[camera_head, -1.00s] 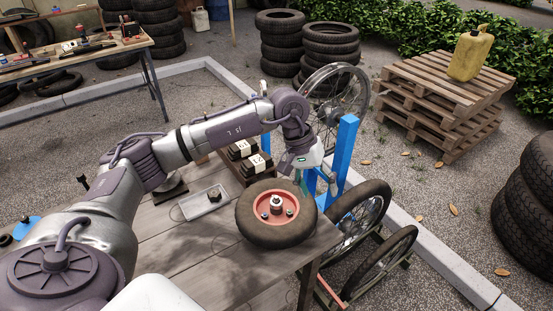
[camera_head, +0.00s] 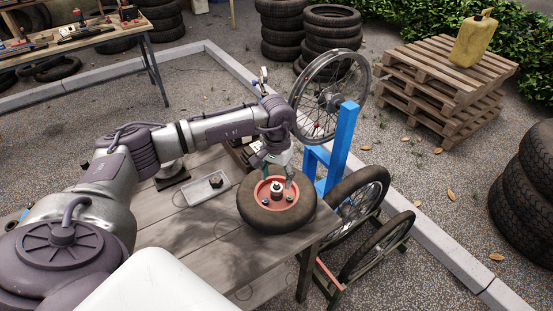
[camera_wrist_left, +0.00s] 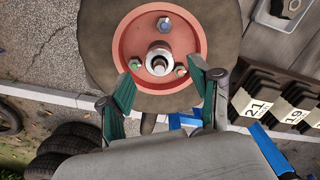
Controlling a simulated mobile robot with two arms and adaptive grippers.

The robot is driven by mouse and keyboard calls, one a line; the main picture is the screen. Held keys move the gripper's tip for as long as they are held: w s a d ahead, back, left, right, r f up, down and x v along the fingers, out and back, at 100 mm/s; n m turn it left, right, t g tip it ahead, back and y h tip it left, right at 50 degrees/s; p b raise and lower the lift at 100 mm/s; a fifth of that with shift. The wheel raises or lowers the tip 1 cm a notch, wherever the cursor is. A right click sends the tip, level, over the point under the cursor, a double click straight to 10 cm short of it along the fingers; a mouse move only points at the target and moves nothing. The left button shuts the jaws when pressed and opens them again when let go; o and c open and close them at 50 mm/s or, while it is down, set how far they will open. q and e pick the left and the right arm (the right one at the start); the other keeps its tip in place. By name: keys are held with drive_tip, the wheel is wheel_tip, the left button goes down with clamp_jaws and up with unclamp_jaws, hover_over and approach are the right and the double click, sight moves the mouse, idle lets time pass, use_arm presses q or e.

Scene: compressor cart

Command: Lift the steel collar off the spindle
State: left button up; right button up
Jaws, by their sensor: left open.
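The steel collar (camera_wrist_left: 158,63) is a bright ring around the spindle (camera_wrist_left: 158,68) at the centre of a red wheel hub. In the head view the collar (camera_head: 277,189) sits upright in the middle of the hub (camera_head: 286,201), inside a black tyre (camera_head: 265,216) lying flat on the table. My left gripper (camera_head: 277,180) is open over the hub. In the left wrist view its green fingertips (camera_wrist_left: 166,82) stand apart on either side, short of the collar. No contact with the collar shows. My right gripper is not in view.
Bolts (camera_wrist_left: 164,23) stand on the hub around the collar. A tray (camera_head: 206,187) lies left of the tyre on the table (camera_head: 205,225). A blue stand (camera_head: 342,145) with a spoked wheel rises behind right. Numbered dark blocks (camera_wrist_left: 253,106) stand close by.

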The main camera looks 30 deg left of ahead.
sight(277, 183)
use_arm(q)
drive_tip(key=shift+f, duration=1.6)
drive_tip(key=shift+r, duration=0.1)
clamp_jaws()
